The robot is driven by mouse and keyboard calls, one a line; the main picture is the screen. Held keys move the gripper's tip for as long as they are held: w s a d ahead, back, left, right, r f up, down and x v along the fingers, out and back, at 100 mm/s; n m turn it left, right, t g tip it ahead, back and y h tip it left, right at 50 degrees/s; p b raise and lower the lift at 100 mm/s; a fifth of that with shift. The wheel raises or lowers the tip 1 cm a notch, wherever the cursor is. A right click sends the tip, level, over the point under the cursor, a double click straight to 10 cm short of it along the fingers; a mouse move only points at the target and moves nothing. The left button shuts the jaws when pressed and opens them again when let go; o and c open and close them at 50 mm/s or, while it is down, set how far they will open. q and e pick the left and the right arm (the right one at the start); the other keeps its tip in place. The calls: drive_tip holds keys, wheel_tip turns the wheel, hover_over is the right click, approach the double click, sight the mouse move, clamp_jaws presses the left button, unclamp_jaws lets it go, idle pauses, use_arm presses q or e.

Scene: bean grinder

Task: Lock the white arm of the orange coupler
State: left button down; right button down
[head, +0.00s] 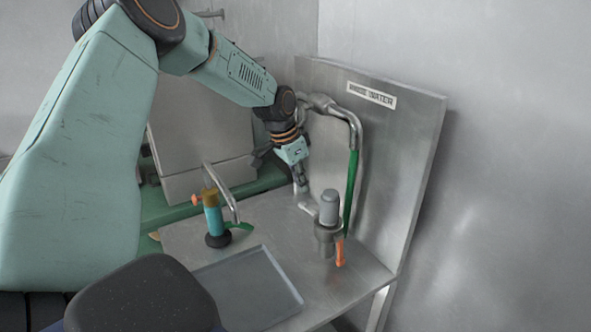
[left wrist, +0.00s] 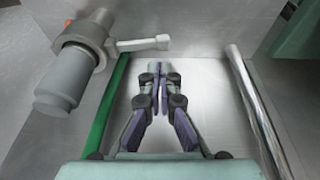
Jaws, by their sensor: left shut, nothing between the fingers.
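A grey cylindrical fitting (head: 329,205) stands upright on the metal counter, with an orange piece (head: 340,252) at its front right. A pale arm (head: 307,208) sticks out from its left side. In the left wrist view the fitting (left wrist: 62,85) is at upper left and the pale arm (left wrist: 143,44) points right, beyond my fingertips. My left gripper (head: 300,183) is shut and empty, above and behind the arm; no contact shows. Its fingers (left wrist: 160,75) are together in the left wrist view. My right gripper is not in view.
A green-sleeved bent pipe (head: 350,180) rises beside the fitting, before a steel back panel (head: 425,150). A teal and orange fitting (head: 212,215) with a metal pipe stands at left. A shallow tray (head: 285,280) lies in front. The counter between them is mostly clear.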

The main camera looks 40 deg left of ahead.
sight(303, 204)
use_arm(q)
wheel_tip(303, 204, down, 2)
drive_tip(key=shift+s+d+f, duration=0.1)
drive_tip(key=shift+d+f, duration=0.05)
drive_tip(key=shift+f, duration=0.6)
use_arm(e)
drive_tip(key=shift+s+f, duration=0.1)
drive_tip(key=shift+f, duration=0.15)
use_arm(q)
drive_tip(key=shift+s, duration=0.1)
drive_tip(key=shift+f, duration=0.1)
drive_tip(key=shift+w+f, duration=0.1)
drive_tip(key=shift+w, duration=0.1)
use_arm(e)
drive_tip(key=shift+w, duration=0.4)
use_arm(q)
drive_tip(key=shift+s+a, duration=0.15)
drive_tip(key=shift+a, duration=0.05)
